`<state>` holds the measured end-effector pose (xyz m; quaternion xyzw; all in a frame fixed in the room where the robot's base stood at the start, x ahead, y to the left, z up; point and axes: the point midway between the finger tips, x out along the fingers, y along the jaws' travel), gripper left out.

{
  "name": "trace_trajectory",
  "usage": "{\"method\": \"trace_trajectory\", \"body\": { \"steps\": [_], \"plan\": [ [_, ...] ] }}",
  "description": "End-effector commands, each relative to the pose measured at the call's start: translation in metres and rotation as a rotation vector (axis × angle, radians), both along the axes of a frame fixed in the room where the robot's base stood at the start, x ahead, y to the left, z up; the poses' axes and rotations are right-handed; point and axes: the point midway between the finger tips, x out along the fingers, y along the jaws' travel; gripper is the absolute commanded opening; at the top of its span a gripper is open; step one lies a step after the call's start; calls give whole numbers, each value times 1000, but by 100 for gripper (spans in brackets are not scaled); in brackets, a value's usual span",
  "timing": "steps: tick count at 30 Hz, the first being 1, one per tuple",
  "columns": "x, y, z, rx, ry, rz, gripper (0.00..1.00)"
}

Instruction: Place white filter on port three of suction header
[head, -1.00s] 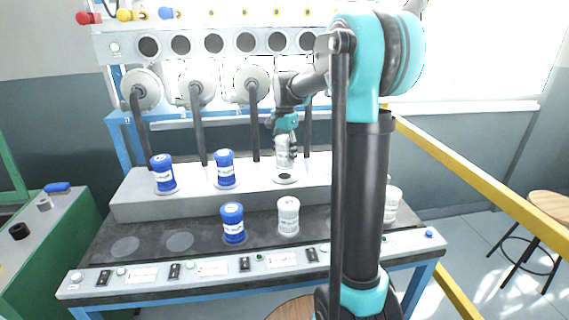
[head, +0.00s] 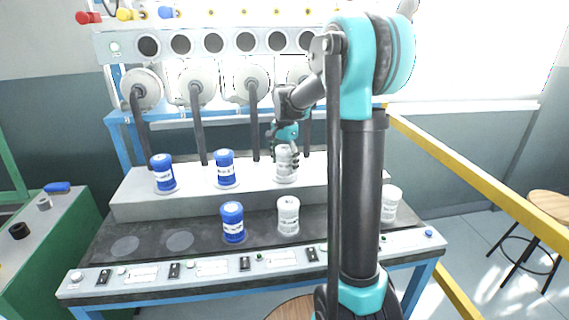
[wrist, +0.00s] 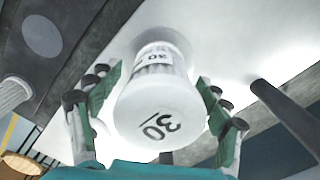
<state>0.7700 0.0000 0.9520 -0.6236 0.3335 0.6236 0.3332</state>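A white filter (head: 286,164) stands upright on port three of the suction header (head: 140,205), third from the left. Its base meets the port, which it covers. My gripper (head: 285,153) is around its upper part, fingers spread to either side. In the wrist view, the filter (wrist: 158,105) shows its end marked "30" between the fingers of my gripper (wrist: 157,76). The green pads splay outward and look clear of the filter's sides. Blue filters stand on port one (head: 163,173) and port two (head: 224,169).
On the dark shelf in front stand a blue filter (head: 232,222), a white filter (head: 288,216) and another white filter (head: 391,204) partly behind my arm. Black hoses (head: 254,130) hang behind the header. A yellow rail (head: 450,172) runs at right.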

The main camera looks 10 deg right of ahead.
Motion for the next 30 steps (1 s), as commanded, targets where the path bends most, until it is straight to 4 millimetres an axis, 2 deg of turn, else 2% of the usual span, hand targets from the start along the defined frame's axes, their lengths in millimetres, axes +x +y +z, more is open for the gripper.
{"method": "trace_trajectory", "body": {
  "steps": [7,11,24,30],
  "plan": [
    [0,0,2,0,0,0,78],
    [0,0,14,0,0,0,78],
    [0,0,99,0,0,0,78],
    [0,0,119,0,0,0,78]
  ]
}}
